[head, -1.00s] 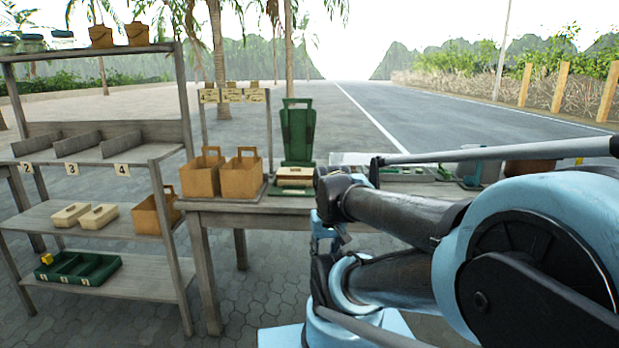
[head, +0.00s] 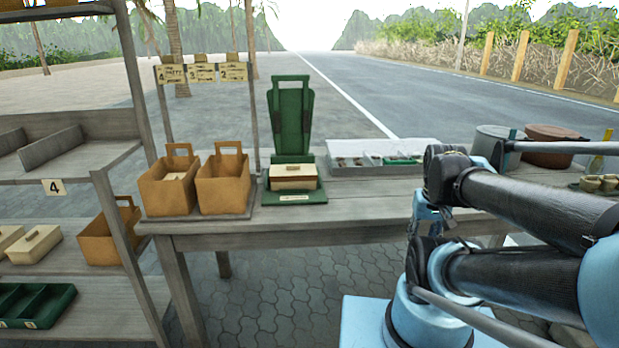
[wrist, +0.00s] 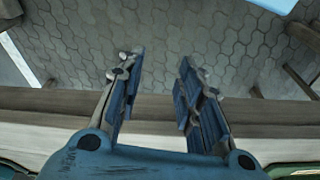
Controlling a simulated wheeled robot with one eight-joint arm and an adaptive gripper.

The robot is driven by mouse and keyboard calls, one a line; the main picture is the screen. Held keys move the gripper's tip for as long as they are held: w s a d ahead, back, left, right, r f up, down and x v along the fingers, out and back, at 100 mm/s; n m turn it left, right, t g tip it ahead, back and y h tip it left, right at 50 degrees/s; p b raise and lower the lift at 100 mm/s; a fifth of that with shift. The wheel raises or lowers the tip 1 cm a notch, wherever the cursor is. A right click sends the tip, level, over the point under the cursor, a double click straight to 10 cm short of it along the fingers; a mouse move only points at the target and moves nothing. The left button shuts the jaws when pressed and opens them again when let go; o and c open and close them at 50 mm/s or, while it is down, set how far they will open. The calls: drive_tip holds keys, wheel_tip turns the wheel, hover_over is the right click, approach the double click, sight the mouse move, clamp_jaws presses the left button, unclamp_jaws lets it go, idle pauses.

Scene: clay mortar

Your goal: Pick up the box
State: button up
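A cream box (head: 293,177) with a brown base and a handle on its lid sits on the foot of a green upright stand (head: 291,110) on the wooden table. Another cream box (head: 33,244) with a lid handle is on the shelf at the left, beside a second one cut off by the frame edge. In the wrist view my gripper (wrist: 160,65) is open and empty, its two blue fingers apart over the table edge and paving. No box lies between the fingers. In the head view I cannot make out the fingertips clearly.
Two brown handled carriers (head: 222,183) stand left of the green stand; the nearer-left one holds something pale. A grey compartment tray (head: 345,170) and pots (head: 500,142) are to the right. The shelf unit (head: 120,170) stands at the left. The table front (head: 350,215) is partly clear.

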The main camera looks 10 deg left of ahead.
drive_tip(key=shift+w, duration=0.15)
drive_tip(key=shift+o, duration=1.4)
drive_tip(key=o, duration=1.3)
drive_tip(key=r, duration=0.1)
drive_tip(key=r+n, duration=0.1)
drive_tip(key=w+a+r, duration=0.1)
drive_tip(key=shift+w+r, duration=0.1)
drive_tip(key=shift+r, duration=0.05)
wheel_tip(320, 180, up, 18)
drive_tip(key=n+g+y, duration=0.3)
drive_tip(key=n+y, duration=0.1)
drive_tip(key=n, duration=1.5)
hover_over(294, 169)
drive_tip(key=w+d, duration=0.2)
drive_tip(key=d, duration=0.4)
drive_tip(key=x, duration=1.7)
drive_tip(key=shift+s+a+r, duration=0.1)
drive_tip(key=shift+a+r, duration=0.1)
drive_tip(key=shift+a, duration=0.2)
